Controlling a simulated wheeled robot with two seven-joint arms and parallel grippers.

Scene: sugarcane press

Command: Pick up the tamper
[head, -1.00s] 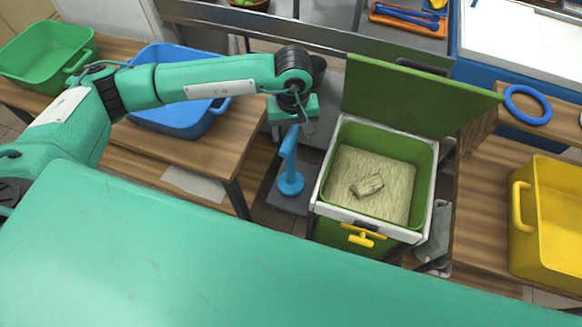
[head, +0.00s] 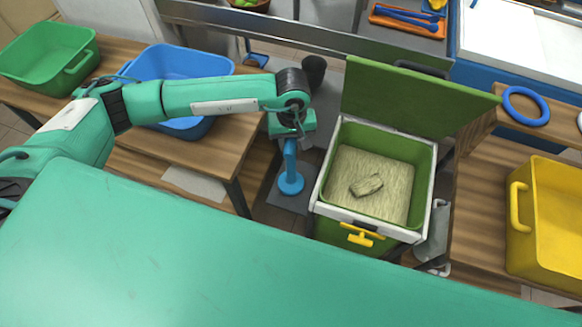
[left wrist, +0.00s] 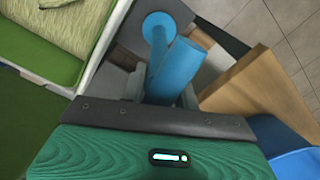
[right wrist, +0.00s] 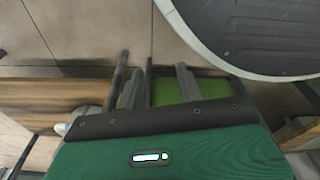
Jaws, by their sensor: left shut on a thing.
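The tamper (head: 290,163) is blue, with a thin upright handle and a round disc base, and stands between the left table and the green press box. Its disc appears to rest on a dark grey plate (head: 282,200). My left gripper (head: 291,137) is at the top of the tamper and shut on its handle. In the left wrist view the tamper (left wrist: 158,45) runs up between the fingers (left wrist: 160,92), its disc at the far end. My right gripper (right wrist: 158,85) shows only in the right wrist view, with its fingers apart and nothing visibly held.
The green box (head: 434,165) with its lid (head: 400,100) raised is close to the right of the tamper. The wooden table (head: 225,150) with a blue bin (head: 215,70) is close on the left. A yellow bin (head: 550,230) stands at the right.

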